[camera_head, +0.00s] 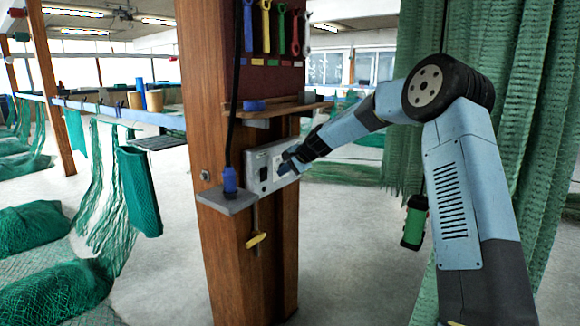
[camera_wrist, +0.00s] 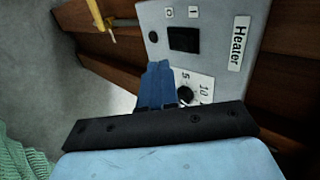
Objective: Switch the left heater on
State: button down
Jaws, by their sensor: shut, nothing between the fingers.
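A grey heater panel (camera_head: 256,185) is mounted on the wooden post (camera_head: 220,120). In the wrist view the panel (camera_wrist: 215,62) carries the label "Heater" (camera_wrist: 239,43), a black rocker switch (camera_wrist: 184,38) beside the marks 0 and 1, and a round black knob (camera_wrist: 186,94) with a 5 and 10 scale. Which way the switch is tipped I cannot tell. My gripper (camera_head: 284,168) is at the panel's right part in the head view.
A small ledge (camera_head: 228,201) holds a blue corded piece (camera_head: 230,181). A yellow-handled piece (camera_head: 256,240) hangs below the panel. A wooden shelf (camera_head: 285,106) and several hung tools (camera_head: 266,28) are above. Green nets (camera_head: 520,90) hang at right; floor (camera_head: 345,250) shows beside the post.

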aim_at(266, 171)
jog(key=w+a, duration=0.2)
jog(key=a, duration=0.1)
jog(key=w+a, duration=0.1)
jog(key=shift+w+a+f, duration=0.15)
jog(key=shift+f, duration=0.15)
jog(key=shift+w+a+r+g+h, duration=0.1)
jog(key=shift+w+a+g+h, duration=0.2)
jog(key=shift+a+h, duration=0.1)
jog(key=shift+d, duration=0.1)
jog(key=shift+r, duration=0.2)
jog(key=shift+r, duration=0.65)
